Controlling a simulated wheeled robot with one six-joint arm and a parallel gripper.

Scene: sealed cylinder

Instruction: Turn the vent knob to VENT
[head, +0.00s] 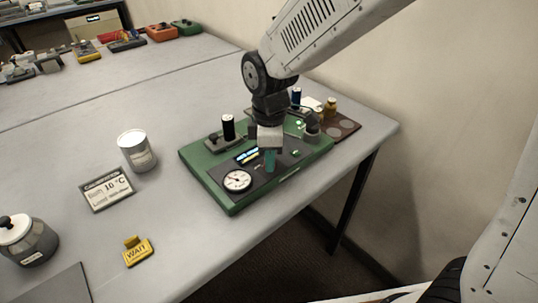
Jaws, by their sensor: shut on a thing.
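A green board (222,200) with a dark panel lies near the table's right edge. It carries a round white dial gauge (237,181), a small lit display (247,156) and a black upright cylinder (228,127) on a grey holder. My gripper (270,152) points down over the panel, just right of the display. It is shut on what seems to be the vent knob, of which a teal part (270,161) shows below the pale gripper body. The knob's marks and which way it points are too small to read.
A metal can (137,151), a sign reading 10 °C (107,189), a yellow WAIT tag (138,252) and a lidded grey jar (27,240) stand left of the board. A brown tray (347,124) with small bottles lies behind it. The wall is close on the right.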

